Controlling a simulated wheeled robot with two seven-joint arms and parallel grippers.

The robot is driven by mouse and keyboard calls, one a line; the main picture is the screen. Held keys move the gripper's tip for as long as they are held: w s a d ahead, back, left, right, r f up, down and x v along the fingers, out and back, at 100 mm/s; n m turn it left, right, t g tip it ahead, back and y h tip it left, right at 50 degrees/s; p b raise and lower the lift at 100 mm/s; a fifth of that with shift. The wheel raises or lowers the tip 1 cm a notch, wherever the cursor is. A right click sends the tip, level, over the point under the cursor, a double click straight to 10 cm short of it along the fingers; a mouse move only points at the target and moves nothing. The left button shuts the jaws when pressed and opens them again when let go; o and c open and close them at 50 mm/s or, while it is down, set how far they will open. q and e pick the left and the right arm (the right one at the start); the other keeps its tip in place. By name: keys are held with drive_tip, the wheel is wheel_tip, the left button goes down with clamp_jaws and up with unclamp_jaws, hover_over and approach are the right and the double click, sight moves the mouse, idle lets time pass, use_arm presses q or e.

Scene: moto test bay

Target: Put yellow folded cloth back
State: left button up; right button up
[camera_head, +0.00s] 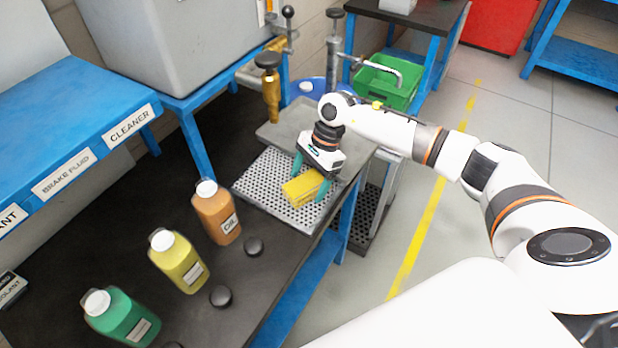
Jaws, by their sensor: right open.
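The yellow folded cloth (303,188) lies on the perforated metal tray (262,186) at the right end of the dark bench. My right gripper (310,182) is over the cloth, pointing down. Its two green fingers are open, one on the far left side of the cloth and one at its right end. I cannot tell whether the fingers touch the cloth. My left gripper is not in view.
Orange (217,212), yellow (178,262) and green (121,317) bottles stand on the bench left of the tray, with black caps (253,246) nearby. A brass fixture (270,88) and tap (372,68) rise behind. A green bin (388,84) stands beyond.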

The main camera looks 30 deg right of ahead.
drive_tip(key=shift+r, duration=0.25)
drive_tip(key=shift+w+d+r, duration=0.1)
drive_tip(key=shift+d+r, duration=0.15)
drive_tip(key=b+v, duration=0.2)
drive_tip(key=v, duration=0.9)
